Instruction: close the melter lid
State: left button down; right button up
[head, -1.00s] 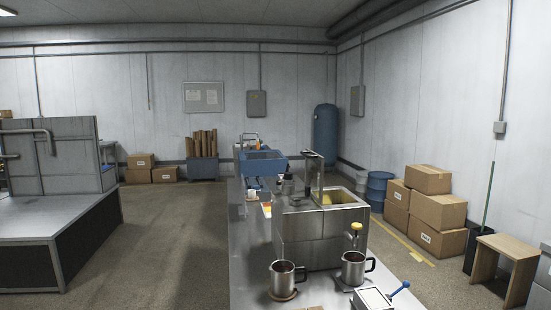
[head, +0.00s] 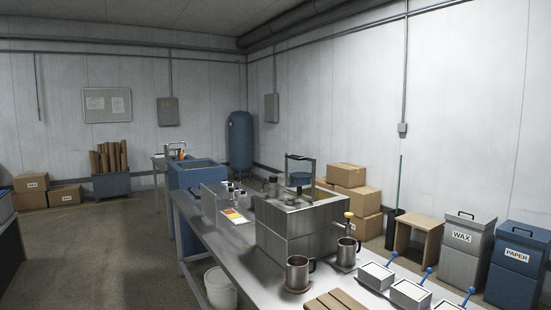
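The melter (head: 288,238) is a steel box on the long metal bench, right of the picture's middle. A dark-rimmed upright frame (head: 300,158), apparently its lid, stands raised above the top. A small bluish part shows within the frame. Neither of my grippers is in view.
Two steel mugs (head: 297,272) stand in front of the melter on the bench (head: 228,258). White trays with blue handles (head: 410,293) and a wooden slatted board (head: 337,301) lie nearer. Wax (head: 463,255) and paper (head: 518,272) bins stand right. Floor at left is open.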

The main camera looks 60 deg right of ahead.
aim_at(295, 176)
jog(key=i+l+z, duration=0.1)
jog(key=i+z, duration=0.7)
jog(key=z, duration=0.15)
jog(key=i+j+z, duration=0.2)
jog(key=i+z, duration=0.3)
jog(key=i+j+z, duration=0.25)
jog(key=z, duration=0.2)
